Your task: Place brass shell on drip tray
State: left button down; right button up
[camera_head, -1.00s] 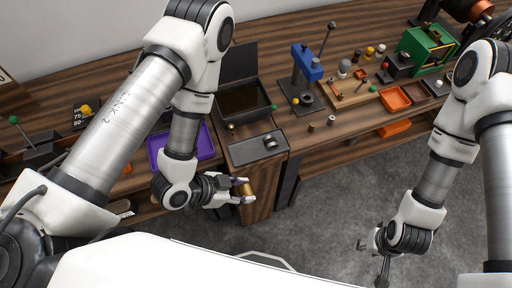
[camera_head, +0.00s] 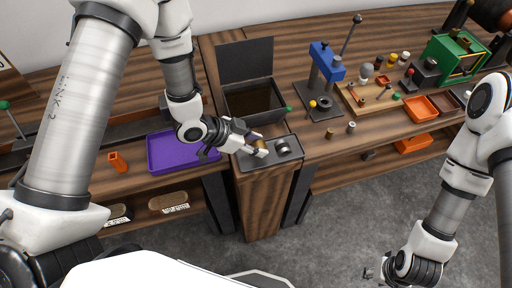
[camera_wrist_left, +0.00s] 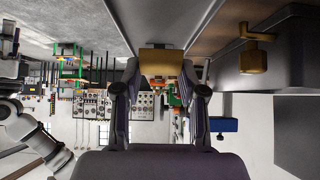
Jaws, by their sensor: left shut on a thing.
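The brass shell (camera_head: 259,143) is a short brass cylinder held between the fingertips of my left gripper (camera_head: 260,148). The shell also shows in the left wrist view (camera_wrist_left: 160,62), across the gap between the two fingers. The gripper and shell are over the left part of a flat grey tray (camera_head: 276,163), which looks like the drip tray. I cannot tell whether the shell touches it.
An open black box (camera_head: 272,124) with a raised lid stands behind the tray. A purple tray (camera_head: 168,163) lies to the left. A blue press (camera_head: 325,68) and a wooden board with small parts (camera_head: 360,104) stand to the right. A brass tap-like fitting (camera_wrist_left: 258,36) shows in the wrist view.

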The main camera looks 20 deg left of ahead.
pick_arm(q)
jog(key=shift+f, duration=1.5)
jog(key=c, duration=0.9)
grip_release()
jog(key=shift+c, duration=0.2)
jog(key=shift+a+r, duration=0.1)
jog(key=shift+r, duration=0.1)
jog(key=v, duration=1.1)
jog(key=shift+s+r+b, duration=0.25)
jog(key=shift+s+b, duration=0.05)
jog(key=shift+b, duration=0.05)
jog(key=shift+a, duration=0.15)
